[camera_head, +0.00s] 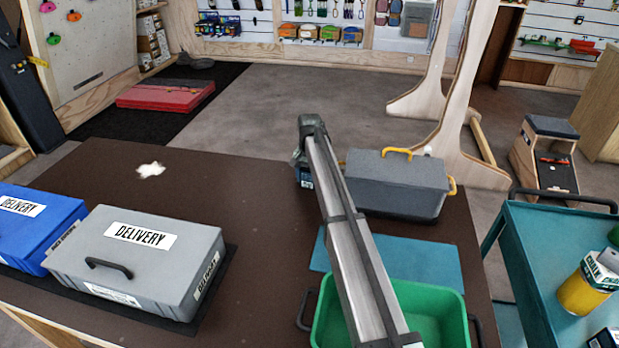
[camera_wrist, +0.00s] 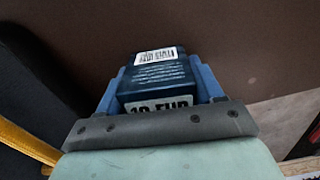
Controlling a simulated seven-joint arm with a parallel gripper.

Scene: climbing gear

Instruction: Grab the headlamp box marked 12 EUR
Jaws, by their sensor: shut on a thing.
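A small dark blue box (camera_wrist: 158,82) with a white barcode sticker sits between the blue fingers of my gripper (camera_wrist: 162,85) in the wrist view. Its white price label ends in EUR. The lower part of the number is hidden by the gripper's edge, so I cannot read it surely. In the head view my gripper (camera_head: 303,165) is at the far part of the brown table, left of the grey toolbox, mostly hidden by my arm. A bit of the box (camera_head: 306,181) shows there. I cannot tell whether it touches the table.
A grey toolbox (camera_head: 395,188) with yellow handles stands close right of my gripper. A green bin (camera_head: 450,305) and blue mat (camera_head: 425,260) are nearer. Grey (camera_head: 140,260) and blue (camera_head: 30,230) delivery cases lie left. A teal cart (camera_head: 530,250) stands right. The table's middle is clear.

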